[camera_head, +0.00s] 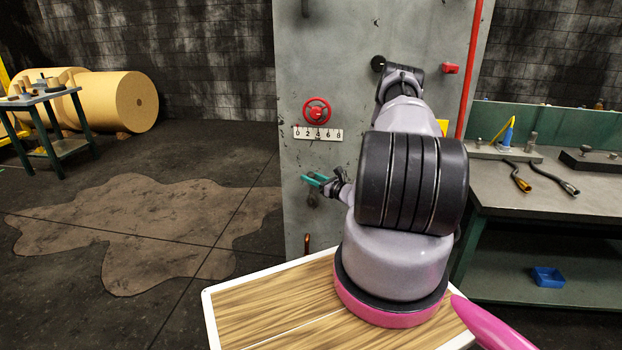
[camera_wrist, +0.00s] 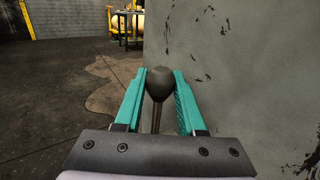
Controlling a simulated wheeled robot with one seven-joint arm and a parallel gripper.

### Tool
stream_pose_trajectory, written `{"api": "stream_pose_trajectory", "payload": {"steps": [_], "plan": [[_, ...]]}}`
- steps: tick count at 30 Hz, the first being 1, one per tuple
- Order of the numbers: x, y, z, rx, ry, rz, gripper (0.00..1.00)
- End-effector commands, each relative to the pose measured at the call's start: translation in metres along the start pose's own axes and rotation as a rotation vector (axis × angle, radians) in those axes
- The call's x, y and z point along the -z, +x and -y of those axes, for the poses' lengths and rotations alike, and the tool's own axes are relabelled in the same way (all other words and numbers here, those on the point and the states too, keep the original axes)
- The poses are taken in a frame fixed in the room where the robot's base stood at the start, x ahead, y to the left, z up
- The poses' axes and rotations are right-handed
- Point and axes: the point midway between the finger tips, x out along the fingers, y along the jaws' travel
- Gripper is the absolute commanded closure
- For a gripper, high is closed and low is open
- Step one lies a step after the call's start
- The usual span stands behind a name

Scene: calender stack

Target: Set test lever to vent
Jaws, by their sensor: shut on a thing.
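The test lever shows in the wrist view as a dark rounded knob (camera_wrist: 159,83) on a thin rod. My gripper (camera_head: 314,180) is at the left part of the grey panel (camera_head: 350,222), low under the numbered scale. Its two teal fingers stand on either side of the knob in the wrist view and are shut on it. The rod runs down from the knob behind the gripper's palm. In the head view the lever is mostly hidden at the fingers. No vent marking can be read.
A red handwheel (camera_head: 317,111) and a numbered scale (camera_head: 318,133) are on the panel above my gripper. A red switch (camera_head: 450,69) and red pipe (camera_head: 468,70) are at its right. A workbench (camera_head: 540,190) with tools stands right. The floor at left is open.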

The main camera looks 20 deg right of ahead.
Motion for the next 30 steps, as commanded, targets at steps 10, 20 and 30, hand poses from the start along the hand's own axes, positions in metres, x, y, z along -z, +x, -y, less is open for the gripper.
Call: {"api": "stream_pose_trajectory", "payload": {"steps": [10, 20, 30], "plan": [[0.001, -0.001, 0.001, 0.001, 0.002, 0.002, 1.00], [0.003, -0.015, 0.010, 0.005, 0.072, 0.105, 1.00], [0.012, -0.041, 0.027, 0.005, 0.214, 0.318, 1.00]]}}
